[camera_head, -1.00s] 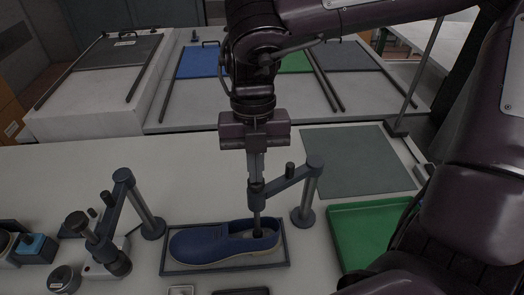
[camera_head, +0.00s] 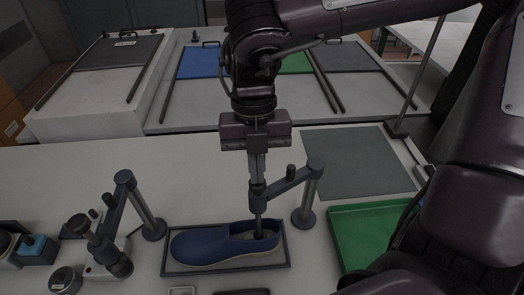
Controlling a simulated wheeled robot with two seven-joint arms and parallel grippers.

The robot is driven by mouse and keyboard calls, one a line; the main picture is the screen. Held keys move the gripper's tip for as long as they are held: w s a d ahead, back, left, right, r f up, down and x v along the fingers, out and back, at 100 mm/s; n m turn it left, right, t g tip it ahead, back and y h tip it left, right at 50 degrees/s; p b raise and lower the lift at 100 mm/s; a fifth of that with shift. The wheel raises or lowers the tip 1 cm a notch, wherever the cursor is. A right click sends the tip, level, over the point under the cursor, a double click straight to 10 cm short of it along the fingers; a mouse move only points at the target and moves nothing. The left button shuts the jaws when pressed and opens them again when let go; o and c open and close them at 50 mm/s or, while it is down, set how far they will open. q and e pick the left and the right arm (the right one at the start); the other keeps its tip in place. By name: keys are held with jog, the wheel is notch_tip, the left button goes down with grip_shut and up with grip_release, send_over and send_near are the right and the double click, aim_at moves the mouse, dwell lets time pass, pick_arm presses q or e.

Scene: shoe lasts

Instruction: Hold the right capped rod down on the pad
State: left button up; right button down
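The right capped rod (camera_head: 259,226) stands upright in the collar of the right stand (camera_head: 306,200), whose arm reaches left from its post. Its lower end goes into the opening of a blue shoe (camera_head: 210,246) and meets a dark pad inside, near the heel end. The shoe lies in a shallow dark tray (camera_head: 283,266). My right gripper (camera_head: 257,178) points straight down over the collar, its fingers together around the rod's top. The cap is hidden by the fingers, so I cannot tell whether they grip it or press on it. My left gripper is not in view.
A second stand (camera_head: 124,190) with a post is on the left, beside a small device with a dark knob (camera_head: 78,222). A green tray (camera_head: 370,232) and a grey mat (camera_head: 355,160) lie on the right. The white table behind the shoe is clear at left.

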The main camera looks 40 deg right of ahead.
jog(key=s+a+p+v, duration=0.1)
jog(key=p+v, duration=0.5)
jog(key=v, duration=0.2)
jog(key=shift+r, duration=0.45)
jog(key=shift+s+d, duration=0.1)
jog(key=shift+s, duration=0.05)
